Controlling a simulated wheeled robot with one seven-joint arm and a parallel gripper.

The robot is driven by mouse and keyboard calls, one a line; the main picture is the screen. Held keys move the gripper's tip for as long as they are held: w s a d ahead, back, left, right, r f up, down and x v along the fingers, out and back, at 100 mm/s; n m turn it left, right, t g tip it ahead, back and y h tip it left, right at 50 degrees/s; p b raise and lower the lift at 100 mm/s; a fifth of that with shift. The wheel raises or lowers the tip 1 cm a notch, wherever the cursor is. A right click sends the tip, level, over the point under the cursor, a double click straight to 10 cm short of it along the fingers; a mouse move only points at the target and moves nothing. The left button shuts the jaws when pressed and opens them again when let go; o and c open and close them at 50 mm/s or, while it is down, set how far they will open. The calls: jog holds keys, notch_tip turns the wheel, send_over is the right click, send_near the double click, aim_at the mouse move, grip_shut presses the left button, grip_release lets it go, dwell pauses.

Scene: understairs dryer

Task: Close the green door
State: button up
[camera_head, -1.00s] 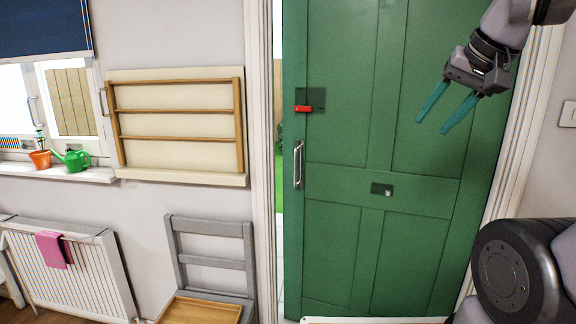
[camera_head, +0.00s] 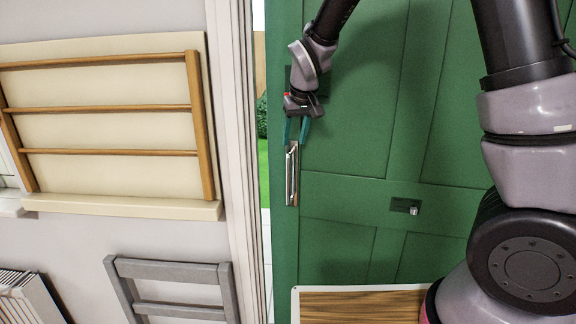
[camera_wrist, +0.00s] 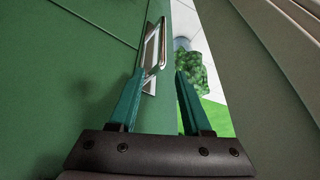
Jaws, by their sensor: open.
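The green door (camera_head: 345,195) stands slightly ajar, with a gap at its left edge through which grass and a bush show. A silver vertical handle (camera_head: 291,175) is fixed near that edge. My gripper (camera_head: 296,136) is open at the top of the handle, its teal fingers pointing down. In the wrist view the handle (camera_wrist: 154,55) rises just beyond the left fingertip, and the gap lies past the right finger of my gripper (camera_wrist: 158,80). I cannot tell whether a finger touches the handle. My wrist mostly hides the red latch.
The white door frame (camera_head: 238,150) stands left of the gap. A wall-mounted wooden drying rack (camera_head: 110,108), a grey chair (camera_head: 172,272) and a radiator (camera_head: 28,296) are further left. A small metal lock (camera_head: 405,206) sits mid-door. A wood-topped surface (camera_head: 360,306) shows below.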

aim_at(289, 159)
jog(key=x, duration=1.1)
jog(key=shift+s+a+f, duration=0.15)
jog(key=shift+a, duration=0.05)
grip_shut()
dwell(1.0)
